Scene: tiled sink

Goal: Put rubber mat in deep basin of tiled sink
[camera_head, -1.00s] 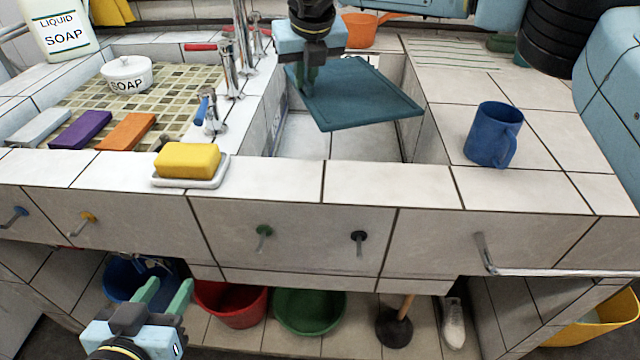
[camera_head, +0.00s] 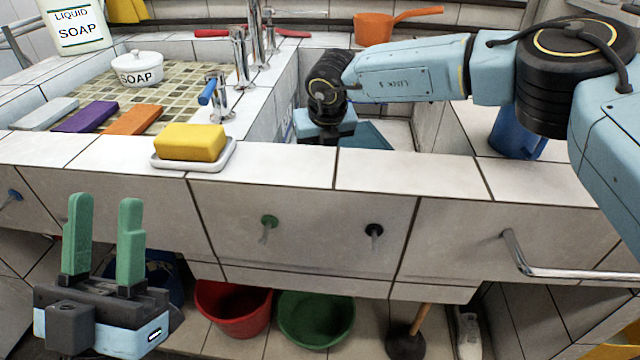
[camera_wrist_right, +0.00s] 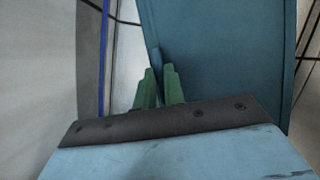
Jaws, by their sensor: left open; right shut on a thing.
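The teal rubber mat (camera_head: 368,134) shows only in part inside the deep basin (camera_head: 426,118), below the rim; my right gripper and the front wall hide the rest. In the right wrist view the mat (camera_wrist_right: 222,50) is a broad flat sheet with its edge between the green fingertips. My right gripper (camera_wrist_right: 160,78) is shut on that edge. In the head view it points down into the basin, its fingertips hidden. I cannot tell whether the mat touches the basin floor. My left gripper (camera_head: 103,205) is open and empty, upright in front of the sink's front wall.
A yellow sponge (camera_head: 190,142) on a white dish stands on the front ledge left of the basin. A blue mug (camera_head: 515,135) stands right, partly behind my right arm. Taps (camera_head: 238,60) line the basin's left side. Red (camera_head: 233,310) and green tubs (camera_head: 315,318) sit below.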

